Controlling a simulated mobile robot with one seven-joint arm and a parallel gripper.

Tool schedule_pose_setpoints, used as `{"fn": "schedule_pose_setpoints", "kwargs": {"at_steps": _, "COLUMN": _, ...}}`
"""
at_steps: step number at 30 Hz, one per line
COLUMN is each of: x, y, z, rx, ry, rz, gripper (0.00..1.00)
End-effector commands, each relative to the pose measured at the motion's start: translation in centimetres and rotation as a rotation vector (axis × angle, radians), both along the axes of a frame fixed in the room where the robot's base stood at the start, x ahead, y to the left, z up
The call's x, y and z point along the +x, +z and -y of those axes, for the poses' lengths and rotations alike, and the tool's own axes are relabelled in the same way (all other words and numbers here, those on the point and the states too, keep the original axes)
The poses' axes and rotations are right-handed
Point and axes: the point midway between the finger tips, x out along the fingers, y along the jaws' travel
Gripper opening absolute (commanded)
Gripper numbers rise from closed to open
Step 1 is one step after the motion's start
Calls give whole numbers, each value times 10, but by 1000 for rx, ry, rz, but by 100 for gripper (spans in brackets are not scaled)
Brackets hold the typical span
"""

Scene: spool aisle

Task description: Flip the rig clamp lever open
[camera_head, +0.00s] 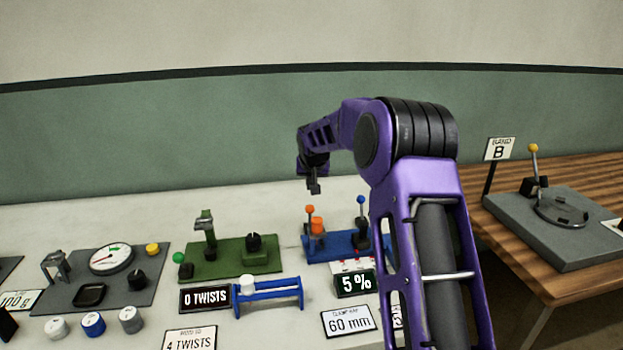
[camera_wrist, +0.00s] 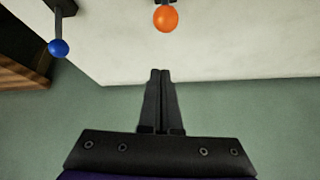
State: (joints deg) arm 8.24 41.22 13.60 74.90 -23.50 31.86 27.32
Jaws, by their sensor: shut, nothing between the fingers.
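A blue rig (camera_head: 328,255) stands on the white bench in the head view. It bears a lever with an orange ball (camera_head: 309,210) on its left and a lever with a blue ball (camera_head: 361,200) on its right. Both levers look roughly upright. I cannot tell which is the clamp lever. My gripper (camera_head: 314,190) hangs above and behind the orange ball, apart from it. In the wrist view my gripper (camera_wrist: 161,73) is shut and empty. The orange ball (camera_wrist: 166,19) is ahead of the fingertips; the blue ball (camera_wrist: 58,47) is to the left.
A green fixture (camera_head: 230,261) and a grey panel with a dial (camera_head: 110,259) stand to the left. A wooden table (camera_head: 590,262) with a grey lever plate (camera_head: 525,225) is at right.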

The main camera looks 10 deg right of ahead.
Motion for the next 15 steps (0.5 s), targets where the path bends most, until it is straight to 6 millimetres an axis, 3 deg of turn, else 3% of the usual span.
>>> {"fn": "schedule_pose_setpoints", "kwargs": {"at_steps": 4, "x": 16, "y": -26, "z": 2, "rx": 1, "ry": 1, "rz": -3, "gripper": 0}}
{"fn": "schedule_pose_setpoints", "kwargs": {"at_steps": 15, "x": -19, "y": -31, "z": -5, "rx": -1, "ry": 1, "rz": 0, "gripper": 0}}
